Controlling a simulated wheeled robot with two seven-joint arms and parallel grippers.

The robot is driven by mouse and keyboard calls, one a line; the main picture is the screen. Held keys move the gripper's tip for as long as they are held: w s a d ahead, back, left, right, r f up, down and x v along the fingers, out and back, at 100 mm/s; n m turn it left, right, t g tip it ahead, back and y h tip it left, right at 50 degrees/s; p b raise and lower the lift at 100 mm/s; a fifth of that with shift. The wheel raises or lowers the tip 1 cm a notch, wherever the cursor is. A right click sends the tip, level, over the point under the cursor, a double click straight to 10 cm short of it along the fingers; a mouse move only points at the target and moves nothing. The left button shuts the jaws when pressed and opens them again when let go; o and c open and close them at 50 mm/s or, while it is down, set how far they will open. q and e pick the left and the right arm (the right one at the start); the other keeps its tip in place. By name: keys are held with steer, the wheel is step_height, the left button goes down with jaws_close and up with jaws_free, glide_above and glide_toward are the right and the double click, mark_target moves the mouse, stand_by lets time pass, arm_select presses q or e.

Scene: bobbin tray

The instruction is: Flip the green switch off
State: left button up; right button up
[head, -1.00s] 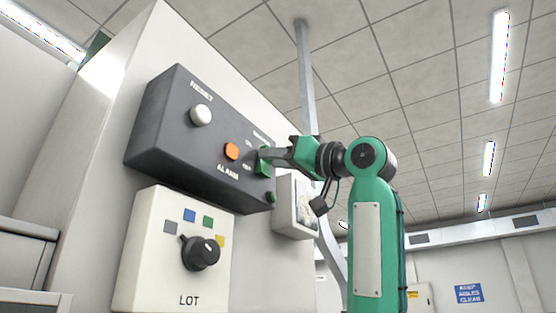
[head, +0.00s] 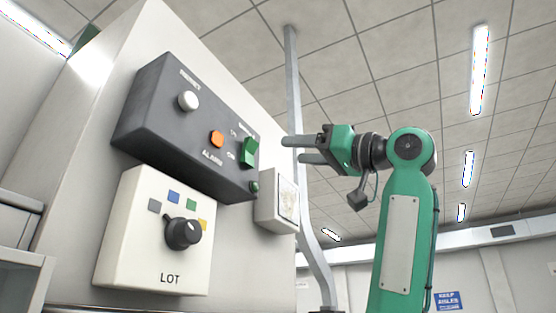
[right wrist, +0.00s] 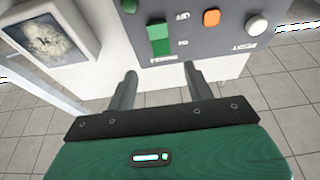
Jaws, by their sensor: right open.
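The green switch (head: 250,152) is a rocker on the right part of the dark grey control box, with small labels to its left. It also shows at the top of the right wrist view (right wrist: 160,38), upside down. I cannot tell for sure which way the rocker is tipped. My right gripper (head: 293,149) is open and empty, to the right of the switch and apart from it, fingers pointing at the panel. In the right wrist view its two fingers (right wrist: 160,72) stand apart below the switch. My left gripper is not in view.
The dark box (head: 160,130) also carries a white knob (head: 188,101), an orange button (head: 217,139) and a small dark green round piece (head: 254,187). Below is a white LOT box (head: 125,240) with a black dial (head: 183,233). A framed box (head: 280,203) and a grey pipe (head: 292,90) are nearby.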

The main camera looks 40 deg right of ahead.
steer(key=v, duration=0.3)
steer(key=shift+s+d+f+b, duration=0.1)
steer(key=shift+s+b, duration=0.2)
steer(key=shift+b, duration=0.1)
